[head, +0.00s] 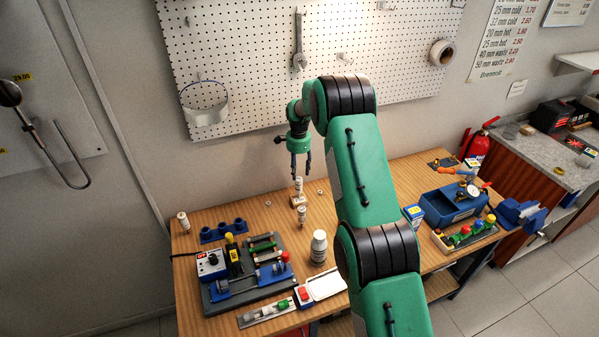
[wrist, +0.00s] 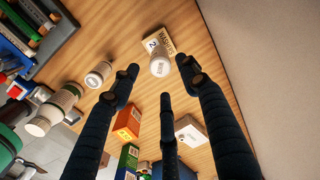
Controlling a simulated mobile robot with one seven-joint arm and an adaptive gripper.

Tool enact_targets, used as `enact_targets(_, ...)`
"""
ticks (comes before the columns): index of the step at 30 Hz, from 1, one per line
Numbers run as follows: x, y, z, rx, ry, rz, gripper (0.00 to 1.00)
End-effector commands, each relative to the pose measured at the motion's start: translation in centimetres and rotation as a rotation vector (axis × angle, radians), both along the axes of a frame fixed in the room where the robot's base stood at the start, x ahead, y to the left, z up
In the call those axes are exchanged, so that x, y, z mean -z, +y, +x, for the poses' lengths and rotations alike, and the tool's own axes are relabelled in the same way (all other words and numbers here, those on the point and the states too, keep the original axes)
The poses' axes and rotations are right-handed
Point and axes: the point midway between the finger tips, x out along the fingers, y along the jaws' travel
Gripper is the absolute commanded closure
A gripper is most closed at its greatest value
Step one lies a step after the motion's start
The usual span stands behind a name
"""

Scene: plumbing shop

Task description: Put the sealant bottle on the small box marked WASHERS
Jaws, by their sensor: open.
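A small tan box marked WASHERS (wrist: 159,42) lies on the wooden bench; it also shows in the head view (head: 296,203). A small white bottle, which looks like the sealant bottle (wrist: 160,66), stands upright on this box in the head view (head: 299,187). Its label is too small to read. My gripper (head: 300,173) is open and points down just above the bottle. In the wrist view my gripper (wrist: 159,80) has its fingers spread, with the bottle just beyond the tips and no finger visibly closed on it.
A similar small bottle (head: 302,216) stands just in front of the box. A larger white bottle (head: 319,247) stands nearer the front. A grey tray of tools (head: 222,301) fills the left. A blue toolbox (head: 447,205) sits at right. The pegboard wall (head: 240,60) rises behind.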

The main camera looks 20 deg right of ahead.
Motion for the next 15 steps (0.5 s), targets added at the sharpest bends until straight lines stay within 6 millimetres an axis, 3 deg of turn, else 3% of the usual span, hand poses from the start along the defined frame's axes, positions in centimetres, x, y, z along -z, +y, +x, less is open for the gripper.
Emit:
enact_targets(8,-1.9,0.4,-0.4,-0.024,-0.010,-0.001,0.55)
enact_targets(15,-7.6,1.6,-2.1,-0.107,-0.040,-0.008,0.55)
